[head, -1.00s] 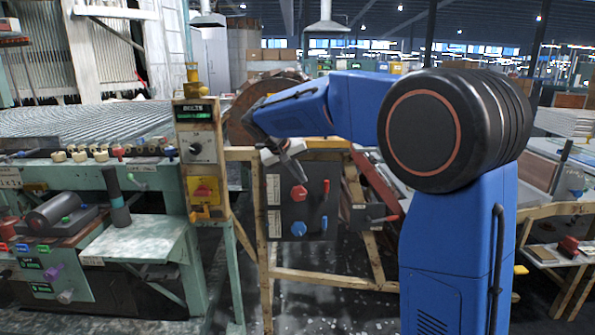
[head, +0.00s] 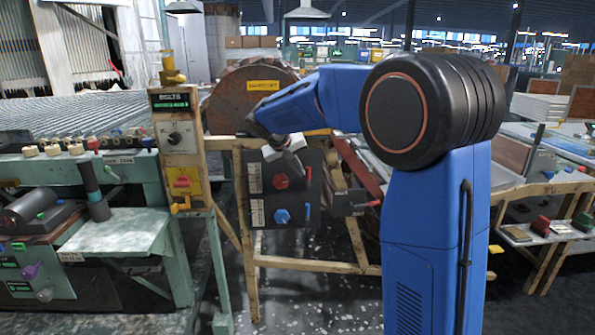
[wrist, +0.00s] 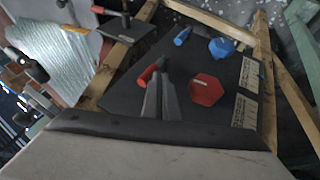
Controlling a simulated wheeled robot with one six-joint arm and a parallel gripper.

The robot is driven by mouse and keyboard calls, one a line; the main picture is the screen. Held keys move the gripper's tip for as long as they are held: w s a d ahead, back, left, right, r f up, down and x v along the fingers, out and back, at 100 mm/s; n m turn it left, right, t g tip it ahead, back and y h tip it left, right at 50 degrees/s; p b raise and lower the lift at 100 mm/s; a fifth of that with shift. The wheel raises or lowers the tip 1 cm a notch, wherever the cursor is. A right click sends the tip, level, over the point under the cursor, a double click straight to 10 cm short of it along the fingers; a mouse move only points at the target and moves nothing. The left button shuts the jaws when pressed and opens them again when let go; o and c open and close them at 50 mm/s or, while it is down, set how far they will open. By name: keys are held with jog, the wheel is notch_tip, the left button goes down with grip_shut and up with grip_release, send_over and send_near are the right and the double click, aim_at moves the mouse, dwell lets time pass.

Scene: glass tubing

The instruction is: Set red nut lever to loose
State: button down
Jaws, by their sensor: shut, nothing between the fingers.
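The dark panel (head: 264,222) on a wooden frame carries a red hexagonal nut (head: 280,181) with a red lever (head: 308,175) to its right. In the wrist view the red nut (wrist: 206,90) is right of my fingers and the red lever (wrist: 148,74) lies at their left side, near the tips. My gripper (head: 299,172) is shut and empty, with its tips pointing down at the panel between nut and lever. In the wrist view my gripper (wrist: 160,78) partly hides the lever's lower part; I cannot tell whether they touch.
Below on the panel are a blue nut (head: 282,215) and a blue lever (head: 308,211). A post with a dial and the BOLTS display (head: 171,102) stands left. Another dark box with a red handle (head: 352,203) is at right. White labels (wrist: 249,74) line the panel's edge.

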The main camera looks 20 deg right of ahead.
jog(key=shift+s+d+r+y, duration=0.15)
jog(key=shift+d+y, duration=0.15)
jog(key=shift+y, duration=0.2)
